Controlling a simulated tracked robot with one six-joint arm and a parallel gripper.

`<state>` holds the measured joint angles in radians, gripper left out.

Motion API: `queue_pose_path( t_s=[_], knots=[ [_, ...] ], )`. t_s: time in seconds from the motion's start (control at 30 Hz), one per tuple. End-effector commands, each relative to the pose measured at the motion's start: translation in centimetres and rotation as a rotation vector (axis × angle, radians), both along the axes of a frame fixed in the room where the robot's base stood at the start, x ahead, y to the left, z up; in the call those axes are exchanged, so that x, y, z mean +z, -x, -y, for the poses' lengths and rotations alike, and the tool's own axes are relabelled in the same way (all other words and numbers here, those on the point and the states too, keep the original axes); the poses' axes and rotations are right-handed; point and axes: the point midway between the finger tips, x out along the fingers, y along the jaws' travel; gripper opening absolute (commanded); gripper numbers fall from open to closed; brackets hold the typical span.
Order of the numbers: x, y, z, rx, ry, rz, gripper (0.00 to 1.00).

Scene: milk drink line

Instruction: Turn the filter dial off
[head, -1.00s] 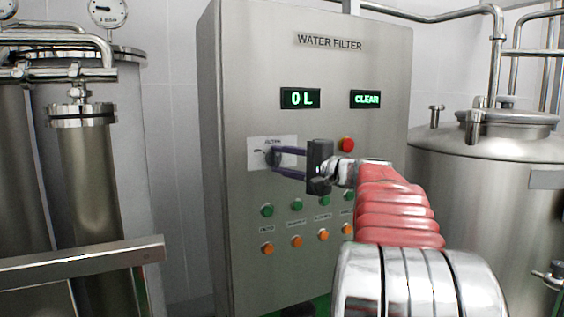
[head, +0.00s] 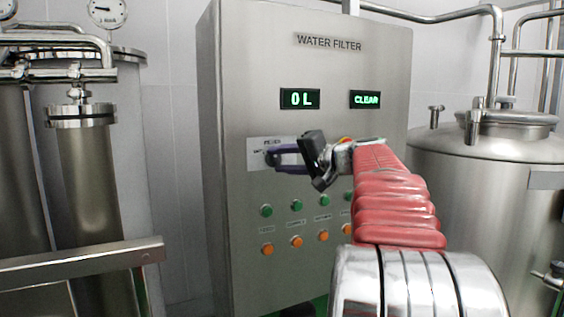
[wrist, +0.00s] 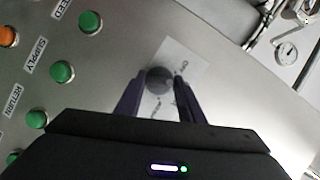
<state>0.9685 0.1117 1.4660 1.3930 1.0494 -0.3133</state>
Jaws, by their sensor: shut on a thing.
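The filter dial (wrist: 159,80) is a dark round knob on a white label plate (head: 259,145) on the steel water filter cabinet. In the head view the dial is mostly hidden by my fingers. My gripper (head: 272,158) reaches it from the right, its two purple fingers shut on the dial. In the wrist view my gripper (wrist: 160,88) has one finger on each side of the dial. The wrist is rolled, so the cabinet face looks tilted there. The label's marks are too small and covered to read.
The cabinet (head: 235,80) has displays reading "0 L" (head: 300,98) and "CLEAR" (head: 366,99). Green buttons (head: 297,205) and orange buttons (head: 296,241) sit below the dial. A steel tank (head: 490,190) stands at right, and filter columns (head: 90,170) at left.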

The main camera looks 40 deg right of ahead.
Motion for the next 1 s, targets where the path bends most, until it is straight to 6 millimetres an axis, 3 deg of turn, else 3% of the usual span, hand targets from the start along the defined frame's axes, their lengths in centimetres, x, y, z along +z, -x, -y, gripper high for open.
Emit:
queue_pose_path(
  t_s=[0.5,1.0],
  knots=[
    [-0.03,-0.17,-0.21,0.002,0.442,-0.135,0.12],
    [-0.18,-0.21,-0.23,0.002,0.608,-0.186,0.12]
  ],
)
